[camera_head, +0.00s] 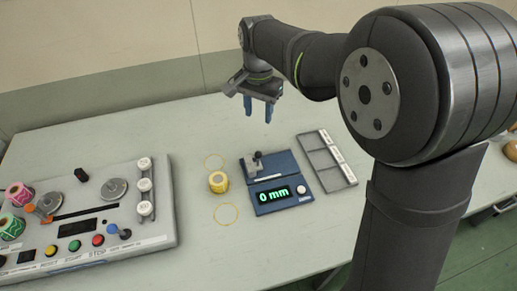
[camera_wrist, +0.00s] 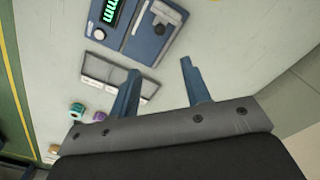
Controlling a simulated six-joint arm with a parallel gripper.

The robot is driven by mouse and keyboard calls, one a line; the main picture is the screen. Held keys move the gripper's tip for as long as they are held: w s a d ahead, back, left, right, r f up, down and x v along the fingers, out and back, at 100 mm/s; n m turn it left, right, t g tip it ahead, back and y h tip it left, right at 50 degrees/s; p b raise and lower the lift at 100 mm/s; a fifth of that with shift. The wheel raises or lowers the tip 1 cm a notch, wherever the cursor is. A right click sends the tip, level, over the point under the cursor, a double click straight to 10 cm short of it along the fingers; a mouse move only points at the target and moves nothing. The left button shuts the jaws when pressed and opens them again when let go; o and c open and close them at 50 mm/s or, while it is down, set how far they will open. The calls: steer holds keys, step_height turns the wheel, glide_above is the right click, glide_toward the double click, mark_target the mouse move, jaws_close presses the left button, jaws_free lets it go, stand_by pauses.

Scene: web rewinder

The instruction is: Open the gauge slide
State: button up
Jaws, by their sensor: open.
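The gauge (camera_head: 275,183) is a blue box on the table with a lit display reading "0 mm". Its slide (camera_head: 255,163) is a small dark upright piece with a grey part beside it, on the gauge's upper left. The gauge also shows at the top of the wrist view (camera_wrist: 148,42), where a dark round knob sits on a grey part. My gripper (camera_head: 258,112) is above and behind the gauge, pointing down, open and empty. Its two blue fingers (camera_wrist: 160,85) are apart in the wrist view and touch nothing.
A yellow roll (camera_head: 218,182) stands left of the gauge, between two orange circles. A grey compartment tray (camera_head: 327,160) lies to the right. The rewinder (camera_head: 85,225), with buttons and pink and green rolls, fills the left. The table behind the gauge is clear.

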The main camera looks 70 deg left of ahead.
mark_target(259, 152)
step_height(259, 152, down, 16)
steer(key=shift+r, duration=0.15)
stand_by(0.3)
jaws_close()
